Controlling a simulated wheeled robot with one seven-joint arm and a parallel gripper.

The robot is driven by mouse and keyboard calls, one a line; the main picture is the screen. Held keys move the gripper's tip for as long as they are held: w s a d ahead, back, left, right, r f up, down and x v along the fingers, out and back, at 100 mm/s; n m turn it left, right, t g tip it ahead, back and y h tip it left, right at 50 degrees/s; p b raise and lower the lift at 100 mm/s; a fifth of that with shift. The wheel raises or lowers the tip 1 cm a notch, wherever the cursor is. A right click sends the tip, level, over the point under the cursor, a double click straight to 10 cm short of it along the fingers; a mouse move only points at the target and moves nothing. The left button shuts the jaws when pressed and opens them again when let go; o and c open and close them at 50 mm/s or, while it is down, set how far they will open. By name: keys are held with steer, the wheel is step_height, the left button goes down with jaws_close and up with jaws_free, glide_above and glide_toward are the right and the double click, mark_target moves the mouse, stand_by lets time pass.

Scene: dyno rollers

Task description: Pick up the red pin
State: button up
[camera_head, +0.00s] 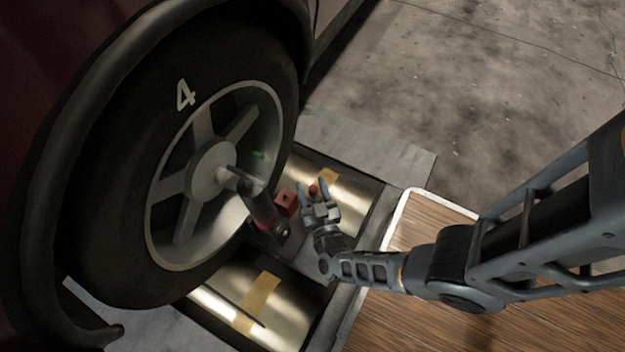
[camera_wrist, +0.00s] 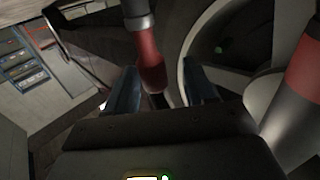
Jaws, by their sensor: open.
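My gripper (camera_head: 315,191) is open beside the wheel, above the metal frame between the rollers. In the head view a small round red thing (camera_head: 313,189), which seems to be the red pin, shows between its fingertips. In the wrist view a red part with a grey upper shaft (camera_wrist: 150,66) stands upright in the gap between the two open fingers (camera_wrist: 162,78). It looks nearer the left finger. I cannot tell whether the fingers touch it, and its lower end is hidden.
Shiny rollers (camera_head: 262,290) lie around my gripper. A wooden board (camera_head: 425,212) is at right.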

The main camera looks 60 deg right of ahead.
steer(key=shift+s+d, duration=0.1)
steer(key=shift+d, duration=0.1)
steer(key=shift+c, duration=0.3)
steer(key=shift+s, duration=0.1)
jaws_close()
